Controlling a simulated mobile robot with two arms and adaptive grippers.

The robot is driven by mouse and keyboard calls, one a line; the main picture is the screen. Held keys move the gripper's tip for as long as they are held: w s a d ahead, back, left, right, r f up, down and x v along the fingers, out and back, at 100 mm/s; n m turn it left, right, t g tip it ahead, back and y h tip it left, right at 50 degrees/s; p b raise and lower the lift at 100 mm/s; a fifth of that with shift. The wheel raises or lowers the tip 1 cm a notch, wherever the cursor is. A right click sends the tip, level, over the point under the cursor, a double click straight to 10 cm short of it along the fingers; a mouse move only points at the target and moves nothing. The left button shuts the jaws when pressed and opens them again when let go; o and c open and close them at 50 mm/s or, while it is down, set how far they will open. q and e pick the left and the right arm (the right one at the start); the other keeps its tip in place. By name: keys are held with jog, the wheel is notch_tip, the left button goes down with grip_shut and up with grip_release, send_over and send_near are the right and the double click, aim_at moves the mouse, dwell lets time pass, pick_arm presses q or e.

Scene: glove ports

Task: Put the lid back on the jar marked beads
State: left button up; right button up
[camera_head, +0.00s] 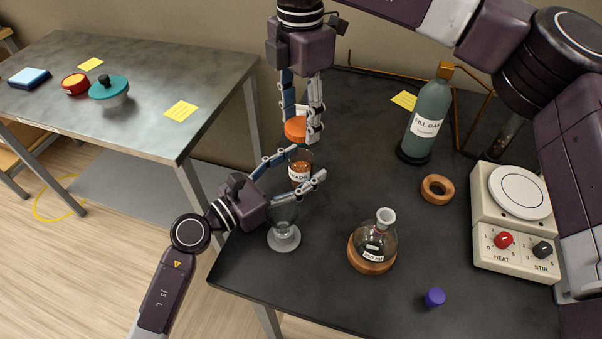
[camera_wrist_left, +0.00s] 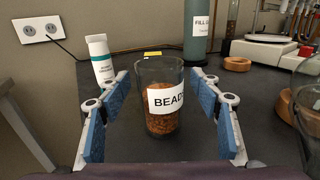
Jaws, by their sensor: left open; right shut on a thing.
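The glass jar marked BEADS (camera_head: 299,173) stands upright on the dark bench, with brown beads in its lower part. In the left wrist view the jar (camera_wrist_left: 162,122) shows an uncovered top. My left gripper (camera_head: 304,165) is open, with one finger on either side of the jar. The left wrist view shows a gap between each blue pad and the glass. My right gripper (camera_head: 302,122) points down above the jar and is shut on an orange lid (camera_head: 295,130). The lid is apart from the jar's rim in the head view; its exact height is hard to tell.
A footed glass (camera_head: 284,238) stands below my left gripper. A round flask (camera_head: 373,246), purple stopper (camera_head: 434,297), cork ring (camera_head: 437,189), fill-gas bottle (camera_head: 427,115) and hotplate (camera_head: 515,225) are to the right. A white tube (camera_wrist_left: 101,60) stands behind the jar's left.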

pick_arm(q)
grip_shut()
pick_arm(e)
send_over(301, 149)
jog(key=s, duration=0.2)
jog(key=shift+s+f, duration=0.2)
jog(key=shift+f, duration=2.3)
jog(key=shift+f, duration=0.9)
jog(key=shift+f, duration=0.55)
